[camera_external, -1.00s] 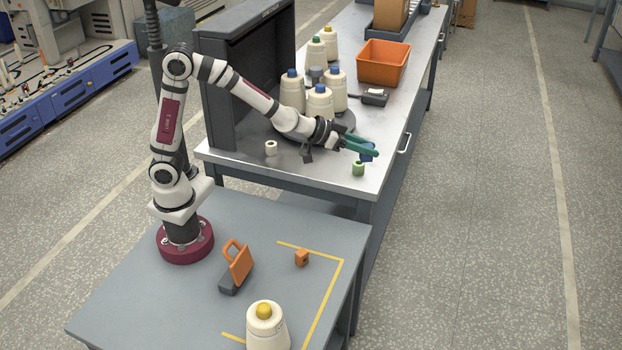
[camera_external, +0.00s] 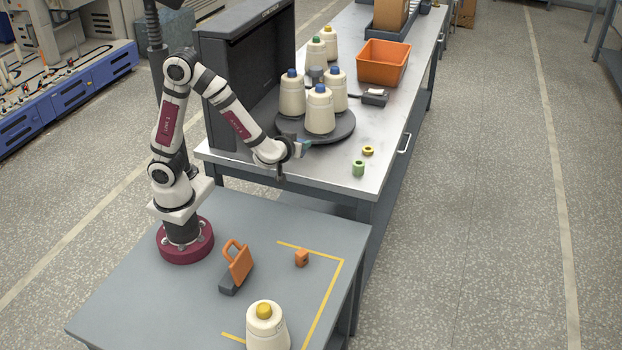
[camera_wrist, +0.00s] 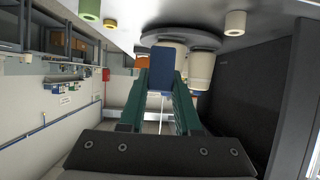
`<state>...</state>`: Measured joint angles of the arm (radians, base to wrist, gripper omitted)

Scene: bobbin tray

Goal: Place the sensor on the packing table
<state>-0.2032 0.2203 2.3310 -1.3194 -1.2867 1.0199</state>
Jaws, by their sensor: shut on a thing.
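My gripper (camera_wrist: 163,88) has green fingers, shut on a small blue box (camera_wrist: 162,68), which appears to be the sensor. In the external view the gripper (camera_external: 303,148) is over the steel table, just in front of the dark turntable. The box is mostly hidden there. The front grey table (camera_external: 170,300), with yellow corner lines, seems to be the packing table. It is apart from the gripper, nearer the camera.
Several bobbins stand on the turntable (camera_external: 343,133) beside a dark panel (camera_external: 222,110).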

